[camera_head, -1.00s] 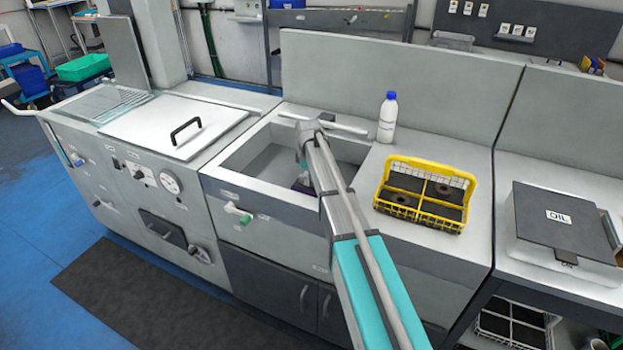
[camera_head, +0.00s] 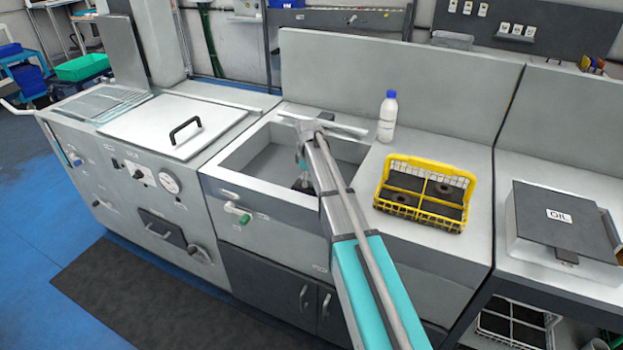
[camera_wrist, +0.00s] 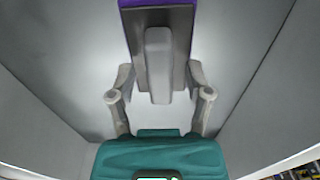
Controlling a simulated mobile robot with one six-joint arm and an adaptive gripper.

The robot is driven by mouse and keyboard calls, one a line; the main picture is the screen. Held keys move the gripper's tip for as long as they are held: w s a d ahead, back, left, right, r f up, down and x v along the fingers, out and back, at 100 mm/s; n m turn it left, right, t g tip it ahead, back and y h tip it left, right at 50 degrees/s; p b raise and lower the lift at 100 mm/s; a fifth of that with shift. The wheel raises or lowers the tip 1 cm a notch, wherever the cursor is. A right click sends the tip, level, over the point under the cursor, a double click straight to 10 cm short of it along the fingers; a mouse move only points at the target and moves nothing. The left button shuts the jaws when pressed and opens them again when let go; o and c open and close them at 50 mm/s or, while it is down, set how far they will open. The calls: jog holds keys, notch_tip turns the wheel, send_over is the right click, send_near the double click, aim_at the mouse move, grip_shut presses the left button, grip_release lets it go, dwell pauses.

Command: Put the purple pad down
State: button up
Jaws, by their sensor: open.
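The purple pad (camera_wrist: 183,4) is at the top middle of the wrist view. It shows a purple edge, a dark grey back and a light grey grip block running down its middle. My gripper (camera_wrist: 160,78) is open, with one finger on each side of the grip block and a gap visible at both sides. In the head view my gripper (camera_head: 303,184) is down inside the sink (camera_head: 258,162), partly hidden by my arm. I cannot make out the pad clearly there. The pad appears to be at the sink floor; contact is not clear.
The sink walls surround my gripper. To the right on the counter stand a white bottle with a blue cap (camera_head: 387,118) and a yellow basket (camera_head: 425,222) with dark parts. A lidded panel with a black handle (camera_head: 185,130) lies left of the sink.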

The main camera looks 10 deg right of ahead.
aim_at(309, 180)
jog(key=shift+r, duration=0.2)
notch_tip(309, 180, up, 13)
jog(key=p, duration=1.3)
jog(key=shift+f, duration=0.15)
dwell(0.4)
jog(key=shift+s, duration=0.15)
jog(key=s+d+m, duration=0.1)
jog(key=s+m, duration=0.9)
jog(key=s, duration=1.8)
jog(key=shift+m, duration=0.4)
jog(key=shift+d+f, duration=0.1)
